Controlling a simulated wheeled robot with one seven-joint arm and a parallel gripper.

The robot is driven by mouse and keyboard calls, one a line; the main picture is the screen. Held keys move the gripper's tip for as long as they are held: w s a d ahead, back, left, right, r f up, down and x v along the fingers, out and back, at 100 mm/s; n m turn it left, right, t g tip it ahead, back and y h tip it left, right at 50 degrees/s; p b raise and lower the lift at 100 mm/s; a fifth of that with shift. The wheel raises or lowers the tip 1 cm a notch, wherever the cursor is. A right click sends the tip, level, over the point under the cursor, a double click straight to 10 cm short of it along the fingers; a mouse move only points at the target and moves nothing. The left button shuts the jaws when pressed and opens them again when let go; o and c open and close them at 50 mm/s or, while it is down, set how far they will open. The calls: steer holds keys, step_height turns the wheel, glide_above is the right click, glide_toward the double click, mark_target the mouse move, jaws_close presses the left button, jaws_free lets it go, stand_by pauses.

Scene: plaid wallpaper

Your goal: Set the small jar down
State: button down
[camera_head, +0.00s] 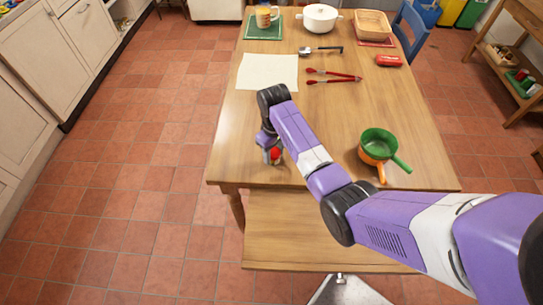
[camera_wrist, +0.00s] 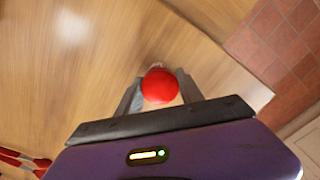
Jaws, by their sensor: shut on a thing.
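The small jar (camera_head: 275,155) shows a red lid and sits in my gripper at the near left part of the wooden table. In the wrist view the jar's round red lid (camera_wrist: 160,86) lies between the two grey fingers, and its body is mostly hidden under the lid. My gripper (camera_wrist: 158,92) is shut on the jar. I cannot tell whether the jar's base touches the table top (camera_head: 325,135) or is held a little above it.
Red tongs (camera_head: 334,76), a cream cloth (camera_head: 267,72), a ladle (camera_head: 320,50) and a red case (camera_head: 389,60) lie farther back. Green and orange pans (camera_head: 379,142) stand at the near right. The table's left edge is close to my gripper. Bare wood lies between jar and pans.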

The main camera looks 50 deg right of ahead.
mark_target(274, 152)
steer(key=shift+f, duration=0.1)
steer(key=c, duration=0.7)
jaws_free()
steer(key=shift+c, duration=0.2)
step_height(274, 152, up, 12)
stand_by(0.4)
